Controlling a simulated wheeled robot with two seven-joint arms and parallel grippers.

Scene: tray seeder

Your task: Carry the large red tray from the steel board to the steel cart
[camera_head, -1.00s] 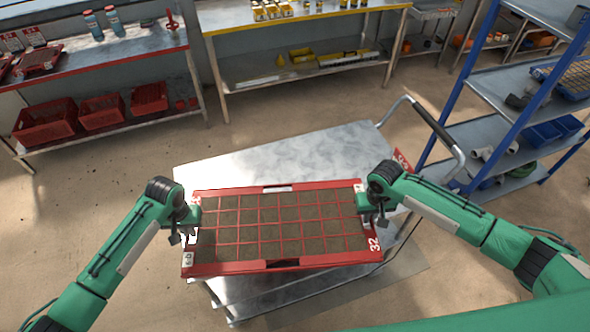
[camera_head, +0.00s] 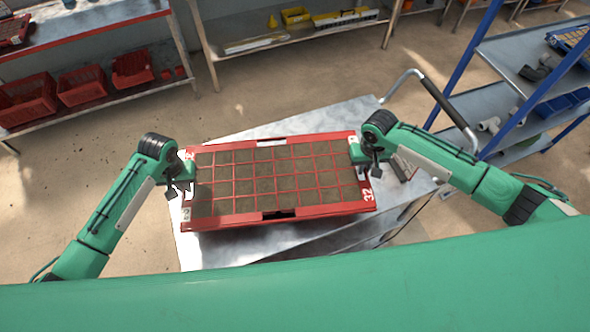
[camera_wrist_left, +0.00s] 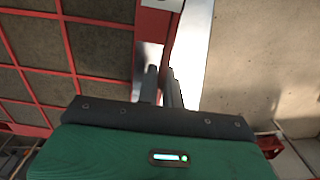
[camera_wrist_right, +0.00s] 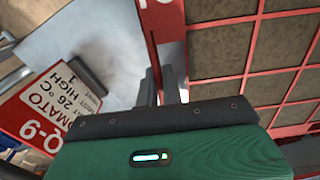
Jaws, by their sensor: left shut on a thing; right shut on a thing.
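The large red tray (camera_head: 300,216) has a red grid of soil-filled cells and "32" on its right end. It is level over the top of the steel cart (camera_head: 355,115) in the head view. I cannot tell whether it touches the cart top or hangs just above it. My left gripper (camera_head: 186,178) is shut on the tray's left end rim. My right gripper (camera_head: 360,158) is shut on its right end rim. The wrist views show the tray rim between the fingers, at the left (camera_wrist_left: 168,50) and at the right (camera_wrist_right: 152,50).
The cart's handle (camera_head: 440,105) rises at the back right. A blue-framed shelf (camera_head: 520,70) stands at the right. A bench with red crates (camera_head: 85,85) is at the back left.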

